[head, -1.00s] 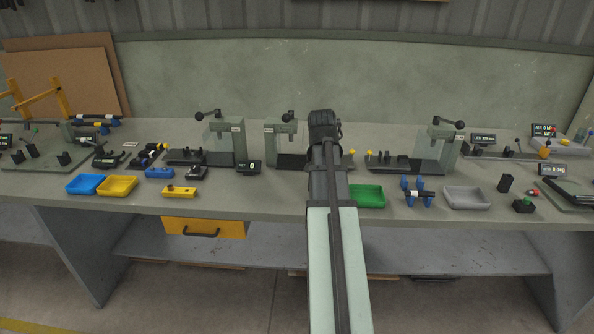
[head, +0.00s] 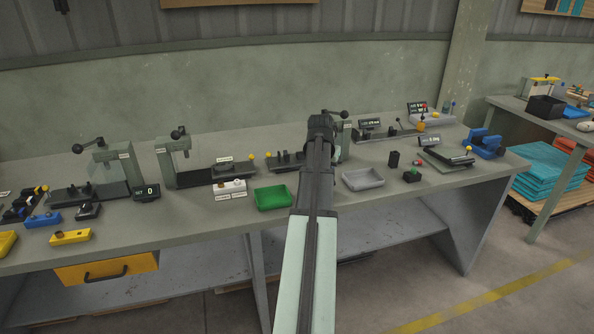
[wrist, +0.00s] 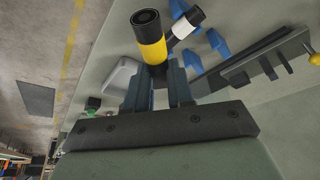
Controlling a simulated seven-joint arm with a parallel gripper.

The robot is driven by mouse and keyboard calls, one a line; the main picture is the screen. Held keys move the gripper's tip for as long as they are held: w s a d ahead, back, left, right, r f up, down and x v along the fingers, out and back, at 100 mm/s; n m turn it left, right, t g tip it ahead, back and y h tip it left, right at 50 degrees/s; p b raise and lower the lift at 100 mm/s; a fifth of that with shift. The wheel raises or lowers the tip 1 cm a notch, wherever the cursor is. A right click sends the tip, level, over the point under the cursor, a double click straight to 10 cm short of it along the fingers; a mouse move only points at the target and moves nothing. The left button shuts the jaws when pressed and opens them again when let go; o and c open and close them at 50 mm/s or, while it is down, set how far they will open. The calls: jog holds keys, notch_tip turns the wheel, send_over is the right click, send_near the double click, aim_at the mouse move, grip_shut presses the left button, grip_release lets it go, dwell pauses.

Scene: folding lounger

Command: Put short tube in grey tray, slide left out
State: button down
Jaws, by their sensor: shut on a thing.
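In the wrist view my gripper (wrist: 158,80) is shut on a tube (wrist: 150,42) with black ends and a yellow band. The tube is held above the bench, its open black end towards the camera. The grey tray (head: 362,180) is on the bench just right of my arm in the head view, and its visible inside is empty. It also shows in the wrist view (wrist: 122,76), left of my fingers. A black slide rail with a yellow knob (wrist: 256,64) is at the right of the wrist view. My fingers and the tube are hidden in the head view.
A second tube with a white band (wrist: 186,28) lies at the blue stands (wrist: 216,42), close behind the held tube. A green tray (head: 272,199) is left of my arm. A black block (head: 393,159) and a small box with a green button (head: 412,176) stand right of the grey tray.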

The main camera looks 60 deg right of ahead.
send_near(358, 180)
jog(key=s+a+r, duration=0.1)
jog(key=s+a, duration=0.1)
jog(key=s, duration=0.4)
jog(key=d+n, duration=0.2)
jog(key=shift+w+d+t, duration=0.1)
jog(key=shift+d+t, duration=0.15)
jog(key=shift+t, duration=0.15)
jog(key=w+d+r+n+t+y, duration=0.1)
jog(key=w+d+n+t+y, duration=0.3)
jog(key=n, duration=1.1)
jog(key=shift+g, duration=0.3)
jog(key=shift+w+a+f, duration=0.1)
jog(key=shift+a+f, duration=0.1)
jog(key=shift+f, duration=0.95)
jog(key=shift+w+a+f, duration=0.1)
jog(key=shift+a+f, duration=0.05)
jog(key=shift+f, duration=0.95)
jog(key=shift+w+a+f, duration=0.15)
jog(key=shift+a+f, duration=0.05)
jog(key=shift+f, duration=0.95)
jog(key=shift+f, duration=0.55)
jog(key=c, duration=0.9)
grip_release()
jog(key=shift+r, duration=0.1)
jog(key=v, duration=1.3)
jog(key=shift+d+r, duration=0.25)
jog(key=shift+r, duration=0.05)
